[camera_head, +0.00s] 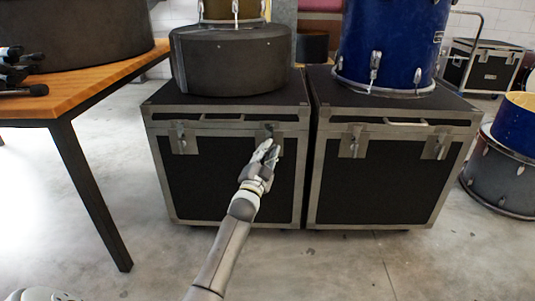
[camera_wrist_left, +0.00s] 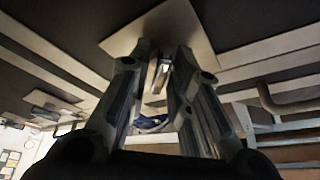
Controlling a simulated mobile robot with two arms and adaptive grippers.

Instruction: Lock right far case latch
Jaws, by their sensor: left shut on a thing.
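Two black cases with metal edges stand side by side: a left case (camera_head: 215,185) and a right case (camera_head: 370,190). The left case has a left latch (camera_head: 182,138) and a right latch (camera_head: 270,131) on its front. The right case also has two front latches, one on the left (camera_head: 353,142) and one on the right (camera_head: 440,147). My left gripper (camera_head: 268,147) is at the left case's right latch and partly hides it. In the left wrist view its fingers are shut on the latch piece (camera_wrist_left: 157,72), in front of a pale plate (camera_wrist_left: 185,28). My right gripper is not in view.
A round black drum case (camera_head: 230,65) sits on the left case and a blue drum (camera_head: 395,45) on the right one. A wooden table (camera_head: 95,80) with dark legs stands at the left. More drums (camera_head: 495,180) stand at the right. The floor in front is clear.

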